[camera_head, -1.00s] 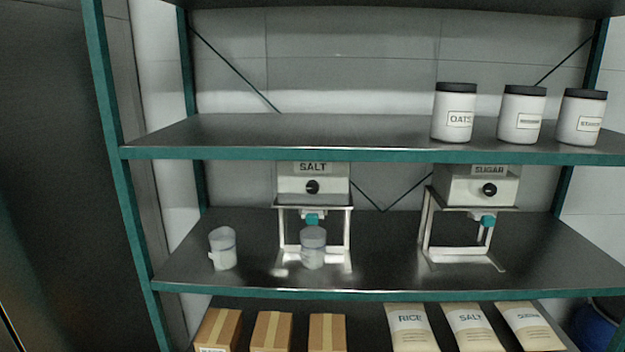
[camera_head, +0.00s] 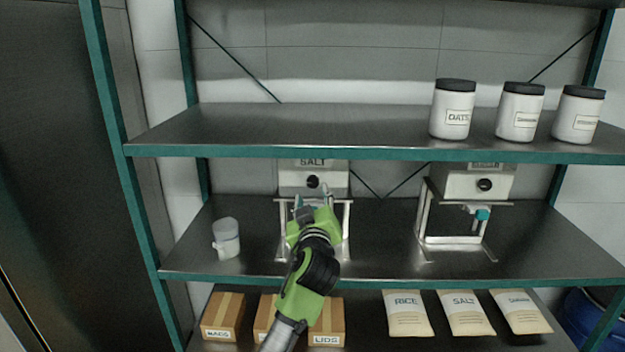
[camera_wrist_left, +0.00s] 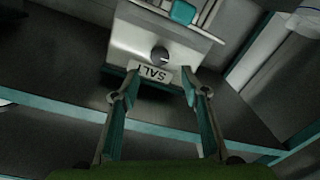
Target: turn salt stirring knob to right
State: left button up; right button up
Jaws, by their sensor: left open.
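The salt dispenser (camera_head: 300,180) is a white box labelled SALT on the middle shelf, with a round black stirring knob (camera_head: 312,181) on its front. My left gripper (camera_head: 312,196) is in front of the dispenser, its fingertips just below the knob in the head view. In the left wrist view, which shows the dispenser upside down, the gripper (camera_wrist_left: 158,82) is open with nothing between its fingers. The knob (camera_wrist_left: 160,54) lies beyond the fingertips, roughly centred between them and apart from them. The dispenser's lower part is mostly hidden behind my gripper. My right gripper is not in view.
The sugar dispenser (camera_head: 462,184) stands to the right, and a clear cup (camera_head: 226,238) to the left. The upper shelf edge (camera_head: 380,152) passes close above the knob. Lidded jars (camera_head: 451,112) stand on that shelf. Boxes (camera_head: 222,316) and bags (camera_head: 407,314) sit below.

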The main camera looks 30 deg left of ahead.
aim_at(312, 182)
pick_arm(q)
jog(key=p+x, duration=0.2)
jog(key=x, duration=0.6)
jog(key=shift+d, duration=0.1)
jog(key=c, duration=1.1)
